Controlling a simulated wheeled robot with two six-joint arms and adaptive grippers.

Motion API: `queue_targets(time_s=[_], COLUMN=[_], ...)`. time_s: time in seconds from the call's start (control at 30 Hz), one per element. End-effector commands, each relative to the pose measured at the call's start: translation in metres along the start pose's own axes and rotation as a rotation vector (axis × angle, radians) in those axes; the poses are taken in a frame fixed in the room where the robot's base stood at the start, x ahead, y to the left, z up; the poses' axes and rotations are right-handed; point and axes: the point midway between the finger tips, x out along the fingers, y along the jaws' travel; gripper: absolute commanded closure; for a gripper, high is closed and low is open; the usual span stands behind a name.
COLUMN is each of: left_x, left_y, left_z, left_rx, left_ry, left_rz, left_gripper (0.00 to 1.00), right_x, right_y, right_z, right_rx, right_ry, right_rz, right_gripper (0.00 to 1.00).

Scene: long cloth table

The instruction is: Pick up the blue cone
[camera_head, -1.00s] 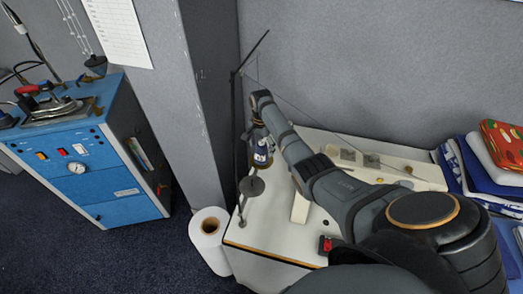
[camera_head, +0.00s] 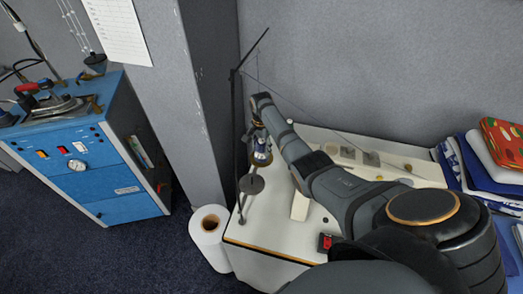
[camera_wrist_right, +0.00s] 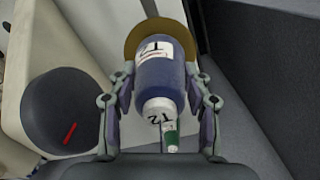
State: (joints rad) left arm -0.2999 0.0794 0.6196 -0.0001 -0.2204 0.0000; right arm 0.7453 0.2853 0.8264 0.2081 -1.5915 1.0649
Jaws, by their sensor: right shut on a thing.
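The blue cone (camera_wrist_right: 163,78) has white labels and a pale narrow end in the right wrist view. It lies between the two fingers of my right gripper (camera_wrist_right: 161,92), which is shut on it. A tan disc (camera_wrist_right: 133,38) shows behind its far end. In the head view the blue cone (camera_head: 262,157) is small and partly covered by my right gripper (camera_head: 259,140), beside the thin dark stand at the table's left end. My left gripper is not in view.
The dark stand (camera_head: 237,110) rises close to my right gripper, with a round dark plate (camera_head: 251,185) low on it. A white roll (camera_head: 209,240) and blue machine (camera_head: 95,175) stand left.

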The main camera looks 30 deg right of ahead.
Motion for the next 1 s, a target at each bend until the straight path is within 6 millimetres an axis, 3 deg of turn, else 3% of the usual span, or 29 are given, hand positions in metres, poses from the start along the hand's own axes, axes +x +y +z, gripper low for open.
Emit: queue_targets(time_s=[0.17,0.37,0.77,1.0], left_x=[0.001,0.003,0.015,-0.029], left_y=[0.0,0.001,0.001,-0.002], left_z=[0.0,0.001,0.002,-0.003], left_rx=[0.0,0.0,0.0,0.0], left_ry=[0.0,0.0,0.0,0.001], left_rz=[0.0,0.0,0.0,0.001], left_gripper=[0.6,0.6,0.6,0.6], right_x=[-0.004,-0.031,-0.086,-0.121], right_y=[-0.001,-0.001,0.044,0.092], right_z=[0.0,-0.001,0.018,0.04], right_rx=[0.0,0.0,0.0,-0.002], right_ry=[0.001,0.003,0.005,0.003], right_rz=[-0.001,-0.004,-0.002,0.005], right_gripper=[0.89,0.89,0.89,0.89])
